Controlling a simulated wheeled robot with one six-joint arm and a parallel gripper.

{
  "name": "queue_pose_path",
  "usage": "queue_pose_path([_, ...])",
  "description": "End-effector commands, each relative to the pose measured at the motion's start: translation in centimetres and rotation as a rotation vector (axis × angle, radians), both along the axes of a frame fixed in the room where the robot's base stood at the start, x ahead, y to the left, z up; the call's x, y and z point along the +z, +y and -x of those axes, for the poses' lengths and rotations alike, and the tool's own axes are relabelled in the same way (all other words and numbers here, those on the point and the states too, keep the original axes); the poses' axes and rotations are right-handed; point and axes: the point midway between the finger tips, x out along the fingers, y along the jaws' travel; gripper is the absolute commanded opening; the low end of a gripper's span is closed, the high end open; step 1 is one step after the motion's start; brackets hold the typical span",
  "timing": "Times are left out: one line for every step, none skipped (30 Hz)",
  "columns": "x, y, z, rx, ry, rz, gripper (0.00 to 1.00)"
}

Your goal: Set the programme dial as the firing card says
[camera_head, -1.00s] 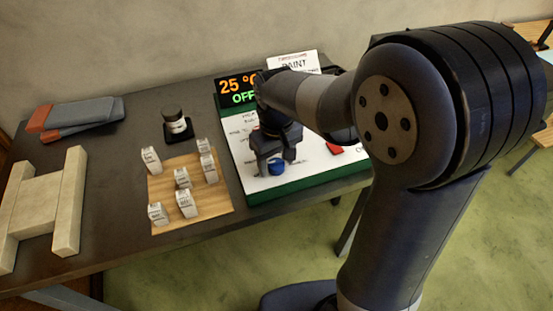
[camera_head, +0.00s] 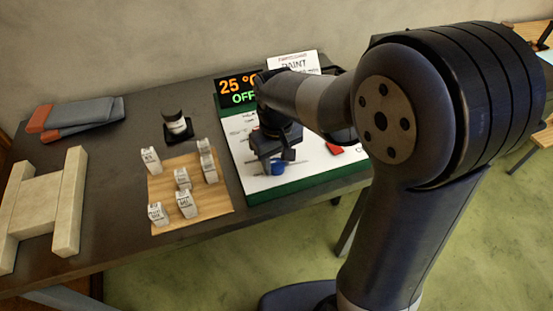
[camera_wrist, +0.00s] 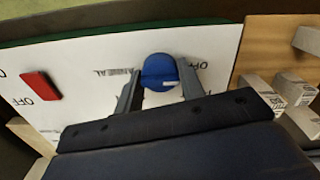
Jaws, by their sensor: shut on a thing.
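The blue programme dial (camera_wrist: 159,69) sits on the white face of the control panel (camera_wrist: 85,50); it also shows in the head view (camera_head: 277,168). My gripper (camera_wrist: 160,88) is shut on the dial, one finger on each side. A pale mark shows on the dial's near edge in the wrist view. Upside-down lettering lies on both sides: OFF on the right, and a partly hidden word ending in AL on the left. The firing card (camera_head: 294,62) stands behind the panel; PAINT is readable, the rest is too small or hidden by my arm.
A display (camera_head: 238,90) reads 25 °C and OFF. A red switch (camera_wrist: 41,86) sits on the panel beside another OFF label.

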Motion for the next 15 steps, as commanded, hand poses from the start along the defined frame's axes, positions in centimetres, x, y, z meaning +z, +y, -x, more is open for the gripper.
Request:
queue_pose_path([0.05,0.00,-0.01,-0.009,0.000,0.000,0.15])
queue_pose_path([0.06,0.00,-0.01,-0.018,0.000,0.000,0.15])
queue_pose_path([0.07,0.01,0.00,-0.031,0.000,0.000,0.15])
queue_pose_path([0.07,0.02,-0.01,-0.042,0.000,0.000,0.15])
queue_pose_path([0.08,0.02,-0.01,-0.057,0.000,0.000,0.15])
queue_pose_path([0.09,0.02,-0.01,-0.077,0.000,0.000,0.15])
queue_pose_path([0.10,0.02,-0.01,-0.095,0.000,0.000,0.15])
queue_pose_path([0.10,0.02,-0.02,-0.114,0.000,0.000,0.15])
queue_pose_path([0.11,0.02,-0.02,-0.142,0.000,0.000,0.15])
queue_pose_path([0.12,0.03,-0.03,-0.165,-0.001,0.000,0.15])
queue_pose_path([0.12,0.03,-0.03,-0.189,-0.001,0.000,0.15])
queue_pose_path([0.13,0.03,-0.04,-0.223,-0.001,0.000,0.15])
queue_pose_path([0.13,0.03,-0.04,-0.250,-0.001,0.000,0.15])
queue_pose_path([0.14,0.03,-0.04,-0.277,-0.001,0.000,0.15])
queue_pose_path([0.14,0.04,-0.05,-0.315,-0.001,0.000,0.15])
